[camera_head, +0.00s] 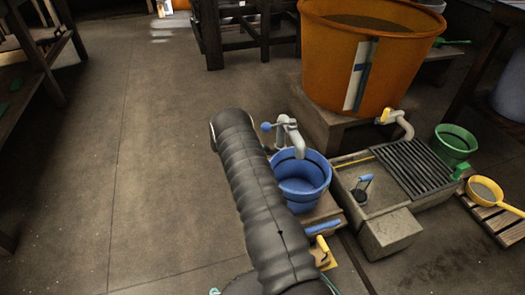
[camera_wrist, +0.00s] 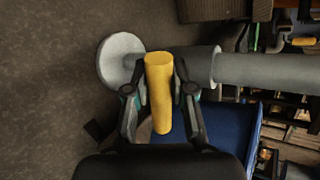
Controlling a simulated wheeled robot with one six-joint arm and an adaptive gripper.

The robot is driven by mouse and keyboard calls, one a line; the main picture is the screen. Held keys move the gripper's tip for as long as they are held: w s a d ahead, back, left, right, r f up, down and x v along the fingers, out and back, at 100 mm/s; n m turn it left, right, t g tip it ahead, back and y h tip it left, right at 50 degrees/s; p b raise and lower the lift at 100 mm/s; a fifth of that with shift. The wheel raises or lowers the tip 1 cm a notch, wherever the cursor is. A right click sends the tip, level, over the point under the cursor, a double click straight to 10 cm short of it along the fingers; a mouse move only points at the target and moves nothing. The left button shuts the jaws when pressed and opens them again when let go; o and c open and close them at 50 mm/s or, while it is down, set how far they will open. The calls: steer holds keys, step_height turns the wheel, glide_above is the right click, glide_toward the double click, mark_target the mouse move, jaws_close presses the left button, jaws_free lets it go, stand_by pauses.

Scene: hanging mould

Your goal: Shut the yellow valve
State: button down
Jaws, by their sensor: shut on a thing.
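In the wrist view, my gripper (camera_wrist: 160,95) is shut on a yellow cylindrical handle (camera_wrist: 159,85), with one finger on each side. The handle crosses a thick grey pipe (camera_wrist: 265,72). A pale round disc (camera_wrist: 118,62) shows at the pipe's left end. In the head view, my arm covers the middle and my fingers are not visible. A yellow valve handle (camera_head: 384,116) on a grey spout (camera_head: 404,126) sits low on the orange tub (camera_head: 330,50). I cannot tell whether it is the gripped one.
A tap with a blue handle (camera_head: 267,126) stands over a blue bucket (camera_head: 301,185) right of my arm. A stone trough (camera_head: 386,239) with a dark grate, a green bucket (camera_head: 454,147) and a yellow pan (camera_head: 485,191) are at right. The floor at left is clear.

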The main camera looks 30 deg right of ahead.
steer(key=shift+w+f+n+g+y+b, duration=0.1)
steer(key=shift+f+n+g+y+b, duration=0.25)
steer(key=shift+n+g+b, duration=0.35)
stand_by(0.3)
steer(key=c, duration=1)
jaws_free()
steer(key=v, duration=1.2)
steer(key=shift+w+f, duration=0.1)
steer(key=shift+w, duration=0.1)
